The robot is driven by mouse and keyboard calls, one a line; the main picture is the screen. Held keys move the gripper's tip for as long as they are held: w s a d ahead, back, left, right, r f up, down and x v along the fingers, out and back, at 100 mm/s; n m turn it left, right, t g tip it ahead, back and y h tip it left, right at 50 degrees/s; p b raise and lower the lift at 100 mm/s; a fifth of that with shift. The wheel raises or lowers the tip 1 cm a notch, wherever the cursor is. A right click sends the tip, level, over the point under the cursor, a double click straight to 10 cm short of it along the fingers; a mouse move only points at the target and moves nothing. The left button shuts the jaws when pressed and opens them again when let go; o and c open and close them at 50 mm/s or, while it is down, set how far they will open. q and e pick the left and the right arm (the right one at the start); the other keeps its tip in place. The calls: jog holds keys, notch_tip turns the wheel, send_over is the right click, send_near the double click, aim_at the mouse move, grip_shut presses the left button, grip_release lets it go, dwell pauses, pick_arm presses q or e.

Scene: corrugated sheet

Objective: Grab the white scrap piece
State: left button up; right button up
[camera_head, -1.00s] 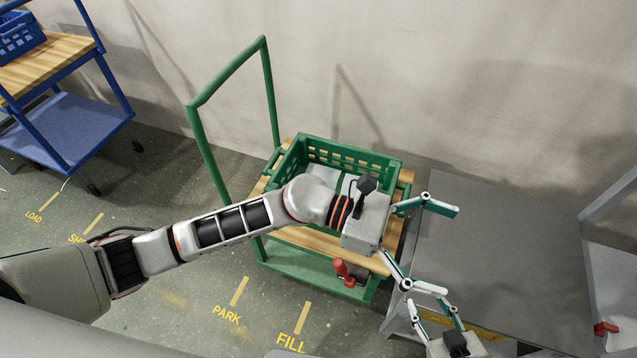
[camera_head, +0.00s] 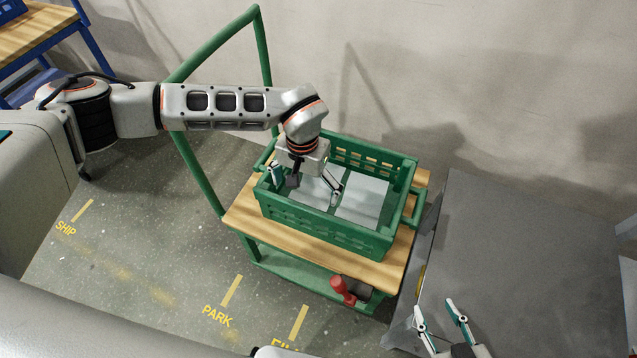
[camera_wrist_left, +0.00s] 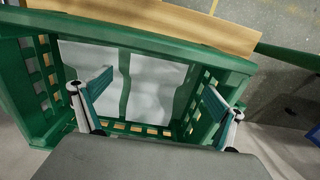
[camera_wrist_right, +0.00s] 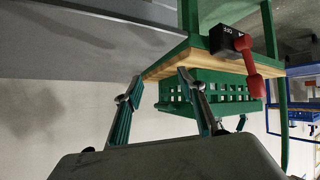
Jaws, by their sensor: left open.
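Two white-grey corrugated pieces lie side by side in a green crate (camera_head: 330,225). The right piece (camera_head: 362,202) shows fully; my left gripper partly covers the left piece (camera_head: 312,188). Both pieces also show in the left wrist view, one at left (camera_wrist_left: 92,55) and one at right (camera_wrist_left: 155,85), with a green strip between. My left gripper (camera_head: 305,183) is open and empty, pointing down over the crate's left part. My right gripper (camera_head: 436,307) is open and empty by the grey table.
The crate stands on a wooden-topped green cart (camera_head: 290,240) with a tall handle (camera_head: 262,60). A red-handled item (camera_head: 343,290) is on the cart's front. A bare grey table (camera_head: 520,240) stands to the right. A blue cart (camera_head: 40,35) is at far left. Floor in front is clear.

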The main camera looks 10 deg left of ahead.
aim_at(313, 192)
pick_arm(q)
jog(key=f, duration=0.2)
jog(key=f+b, duration=0.1)
jog(key=f, duration=0.2)
jog(key=shift+s+f, duration=0.3)
jog(key=shift+s, duration=0.05)
jog(key=shift+w+f+b, duration=0.15)
jog(key=shift+f+b, duration=0.15)
jog(key=shift+f, duration=0.1)
jog(key=shift+r, duration=0.1)
jog(key=c, duration=1.2)
